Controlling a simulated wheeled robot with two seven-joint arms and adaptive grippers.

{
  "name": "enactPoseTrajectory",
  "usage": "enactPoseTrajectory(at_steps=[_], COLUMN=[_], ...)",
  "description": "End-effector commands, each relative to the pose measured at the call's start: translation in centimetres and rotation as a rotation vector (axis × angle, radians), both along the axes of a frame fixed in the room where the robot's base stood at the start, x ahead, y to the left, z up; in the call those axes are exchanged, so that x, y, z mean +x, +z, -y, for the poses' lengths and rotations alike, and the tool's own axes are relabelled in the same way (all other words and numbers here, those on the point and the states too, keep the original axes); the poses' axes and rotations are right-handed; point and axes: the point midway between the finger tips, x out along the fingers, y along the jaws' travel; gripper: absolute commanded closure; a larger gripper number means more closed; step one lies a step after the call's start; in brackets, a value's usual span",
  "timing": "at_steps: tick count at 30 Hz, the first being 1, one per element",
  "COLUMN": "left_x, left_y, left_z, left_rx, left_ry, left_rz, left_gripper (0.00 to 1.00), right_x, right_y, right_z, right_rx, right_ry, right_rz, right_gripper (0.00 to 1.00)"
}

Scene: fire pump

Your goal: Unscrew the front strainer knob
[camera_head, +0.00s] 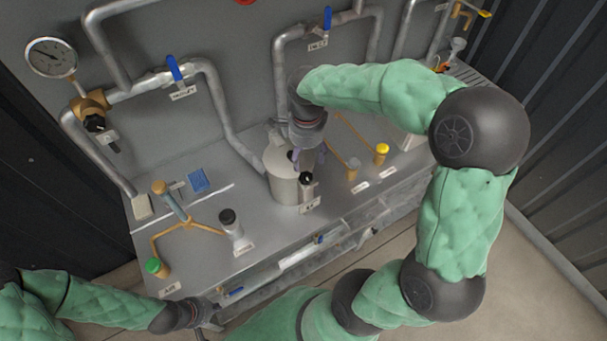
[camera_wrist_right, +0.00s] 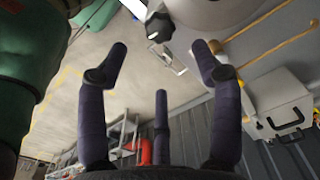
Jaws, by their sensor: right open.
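The strainer is a pale grey cylinder (camera_head: 283,184) on the metal bench. The front strainer knob (camera_head: 306,178) is a black knob on its front side. In the right wrist view the black knob (camera_wrist_right: 159,27) shows near the top, beyond the fingertips, beside the pale strainer body (camera_wrist_right: 215,10). My right gripper (camera_head: 308,158) is over the strainer, its fingers partly hidden by its wrist. In the wrist view its three dark fingers (camera_wrist_right: 162,60) are spread and empty, apart from the knob. My left gripper (camera_head: 210,316) is low at the front left, away from the strainer; its fingers are unclear.
Pipes with blue-handled valves (camera_head: 174,68) and a pressure gauge (camera_head: 51,57) are behind. Green-capped (camera_head: 156,267) and yellow-capped (camera_head: 381,152) fittings and a grey-black cylinder (camera_head: 231,223) flank the strainer. Open floor (camera_head: 535,270) lies at the front right.

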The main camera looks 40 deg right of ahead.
Motion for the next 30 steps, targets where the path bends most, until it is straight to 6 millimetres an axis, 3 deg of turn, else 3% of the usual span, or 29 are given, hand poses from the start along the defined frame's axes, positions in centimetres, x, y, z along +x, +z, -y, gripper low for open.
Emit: enactPoseTrajectory(at_steps=[9,15,28,29,30], left_x=[0.0,0.0,0.0,0.0,0.0], left_y=[-1.0,-1.3,-1.4,-1.4,-1.4], left_z=[0.0,0.0,0.0,0.0,0.0], left_rx=[0.0,0.0,0.0,0.0,0.0], left_ry=[0.0,0.0,0.0,0.0,0.0], left_rz=[0.0,0.0,0.0,0.0,0.0], left_gripper=[1.0,1.0,1.0,1.0,1.0], right_x=[-0.1,-0.1,0.0,0.0,0.0], right_y=[-5.9,-8.3,-9.1,-9.1,-9.1], right_z=[0.0,-0.1,-0.1,-0.1,-0.1], right_rx=[0.001,0.002,0.001,0.001,0.001], right_ry=[0.003,0.002,0.004,0.004,0.004], right_rz=[-0.004,-0.003,0.0,0.0,0.0], right_gripper=[0.34,0.34,0.34,0.37,0.48])
